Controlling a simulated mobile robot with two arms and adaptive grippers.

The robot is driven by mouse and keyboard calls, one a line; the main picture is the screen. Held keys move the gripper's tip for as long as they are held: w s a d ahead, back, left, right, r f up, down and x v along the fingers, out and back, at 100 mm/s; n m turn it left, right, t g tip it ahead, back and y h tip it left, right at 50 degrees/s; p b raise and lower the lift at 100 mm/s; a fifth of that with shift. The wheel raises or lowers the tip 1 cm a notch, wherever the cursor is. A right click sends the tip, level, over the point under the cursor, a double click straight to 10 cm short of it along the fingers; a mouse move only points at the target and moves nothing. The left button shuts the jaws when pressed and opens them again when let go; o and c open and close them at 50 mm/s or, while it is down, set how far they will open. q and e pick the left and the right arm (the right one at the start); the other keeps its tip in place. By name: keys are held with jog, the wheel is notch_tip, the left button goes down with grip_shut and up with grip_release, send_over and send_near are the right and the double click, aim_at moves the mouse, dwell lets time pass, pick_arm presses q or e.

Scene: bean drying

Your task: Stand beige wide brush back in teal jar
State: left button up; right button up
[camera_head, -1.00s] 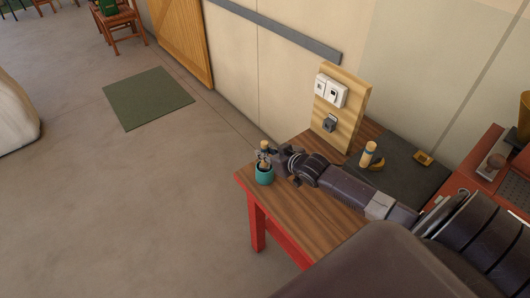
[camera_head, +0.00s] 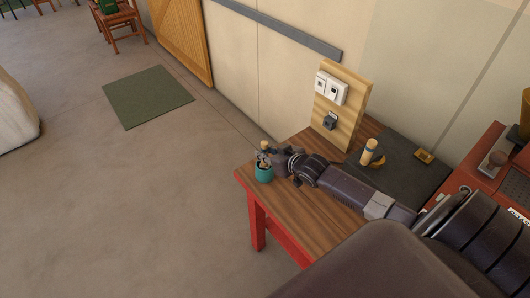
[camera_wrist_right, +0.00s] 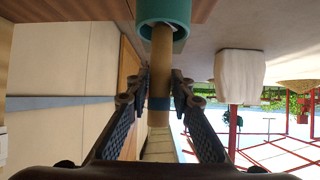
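The teal jar (camera_head: 264,174) stands upright near the left corner of the wooden table. It also shows at the top of the right wrist view (camera_wrist_right: 163,10). The beige brush (camera_wrist_right: 159,125) has a blue band and runs between my right fingers, its handle end inside the jar's mouth. Its top shows above the jar in the head view (camera_head: 264,145). My right gripper (camera_wrist_right: 161,82) is at the jar, its fingertips close against both sides of the brush; they look shut on it. Whether the handle touches the jar bottom is hidden. My left gripper is not in view.
The table (camera_head: 318,220) has bare wood in front of my right arm. A dark mat (camera_head: 415,180) holds a beige cylinder (camera_head: 368,152) with a blue band and small yellow items. A wooden panel with sockets (camera_head: 342,105) stands behind. A red bench (camera_head: 487,165) is at right.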

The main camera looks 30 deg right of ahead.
jog(key=o, duration=0.3)
jog(key=shift+o, duration=0.2)
jog(key=shift+s, duration=0.3)
jog(key=v, duration=1.1)
jog(key=shift+r, duration=0.3)
jog(key=shift+s, duration=0.1)
